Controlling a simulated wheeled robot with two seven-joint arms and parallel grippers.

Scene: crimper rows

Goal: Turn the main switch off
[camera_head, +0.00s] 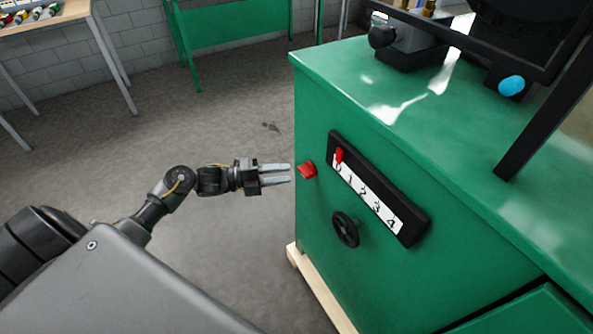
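A red switch knob (307,170) sticks out from the front of the green machine cabinet (315,110), near its left edge. I take it for the main switch; no label on it is readable. My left gripper (289,174) comes in from the left with its two fingers pointing right at the red knob. A gap shows between the fingers and nothing is held. The fingertips end just left of the knob, seemingly apart from it. My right gripper is not in view.
Right of the knob, a black scale plate (378,190) numbered 0 to 4 has a red pointer (339,156) at 0. Below it is a black handwheel (345,229). A wooden pallet (320,288) lies under the cabinet. The floor (225,125) left of it is clear.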

